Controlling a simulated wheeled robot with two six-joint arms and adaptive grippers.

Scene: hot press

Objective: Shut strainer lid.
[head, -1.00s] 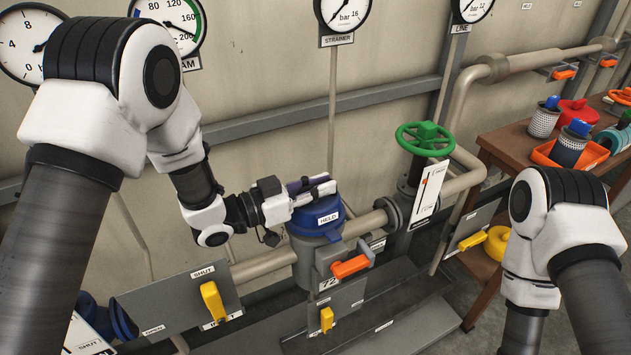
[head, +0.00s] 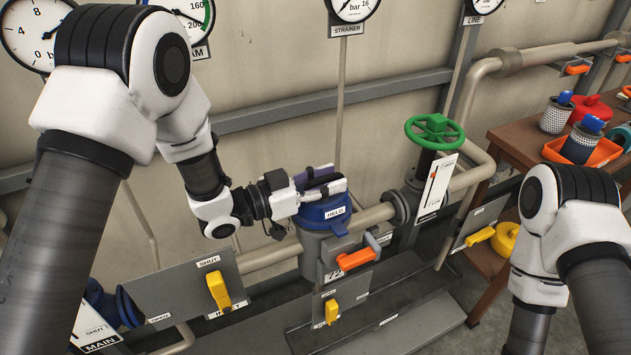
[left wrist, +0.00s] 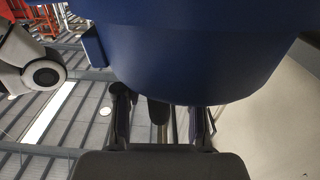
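The strainer (head: 315,250) is a grey body on the pipe. Its round blue lid (head: 312,222), with a HELD label, lies flat on top. My left gripper (head: 333,180) is at the top of the lid, fingers pointing right and spread apart. A dark piece shows between the fingers, which may be part of the lid. In the left wrist view a large blue surface, seemingly the lid (left wrist: 200,50), fills the top. The two fingers (left wrist: 160,122) stand apart there, with a dark bar between them, nearer the left finger. My right gripper is out of view.
An orange handle (head: 356,258) sticks out at the strainer's front right. A green handwheel (head: 435,131) stands to the right. Yellow handles (head: 219,290) sit on grey panels in front. A brown table (head: 520,145) with strainer baskets is at the right.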

